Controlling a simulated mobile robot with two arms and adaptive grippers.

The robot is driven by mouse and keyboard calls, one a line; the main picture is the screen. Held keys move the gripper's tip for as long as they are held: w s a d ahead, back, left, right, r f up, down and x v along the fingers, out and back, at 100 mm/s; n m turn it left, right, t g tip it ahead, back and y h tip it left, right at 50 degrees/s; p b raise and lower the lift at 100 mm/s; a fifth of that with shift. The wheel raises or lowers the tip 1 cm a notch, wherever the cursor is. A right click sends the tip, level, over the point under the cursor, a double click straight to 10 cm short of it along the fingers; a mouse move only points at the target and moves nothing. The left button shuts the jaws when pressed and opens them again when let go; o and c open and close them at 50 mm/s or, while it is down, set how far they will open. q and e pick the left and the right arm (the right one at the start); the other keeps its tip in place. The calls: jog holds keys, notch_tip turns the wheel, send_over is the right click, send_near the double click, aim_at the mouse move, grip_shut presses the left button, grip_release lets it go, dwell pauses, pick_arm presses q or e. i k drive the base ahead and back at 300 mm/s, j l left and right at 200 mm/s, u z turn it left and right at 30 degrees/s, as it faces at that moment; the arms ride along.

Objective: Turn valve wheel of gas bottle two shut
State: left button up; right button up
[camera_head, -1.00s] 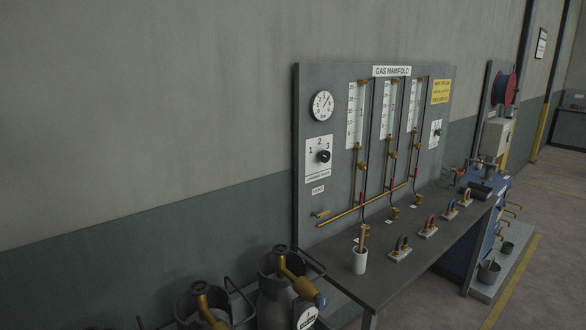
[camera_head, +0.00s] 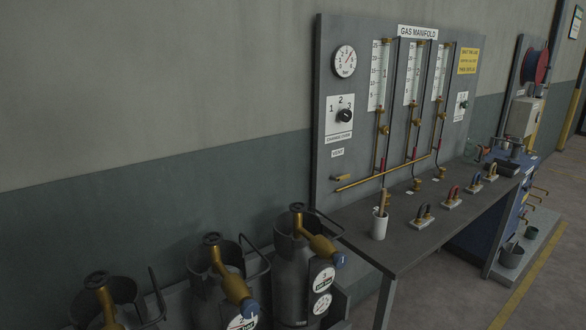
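Gas bottle two (camera_head: 202,291) stands at the bottom of the view, in the middle of a row of grey bottles, with a white label partly cut off by the lower edge. Its small dark valve wheel (camera_head: 212,239) sits on top of a brass valve, inside a grey guard collar. A brass fitting with a blue end (camera_head: 250,308) slopes down from the valve toward the lower right. Whether the wheel is open or shut cannot be told. Neither of my grippers shows in this view.
Bottle three (camera_head: 291,275) stands to the right, another bottle (camera_head: 102,290) to the left. Bare floor lies to the right.

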aim_at(212, 241)
jog(key=i+l, duration=0.35)
jog(key=i, duration=0.15)
jog(key=i+l, duration=0.35)
jog(key=i, duration=0.2)
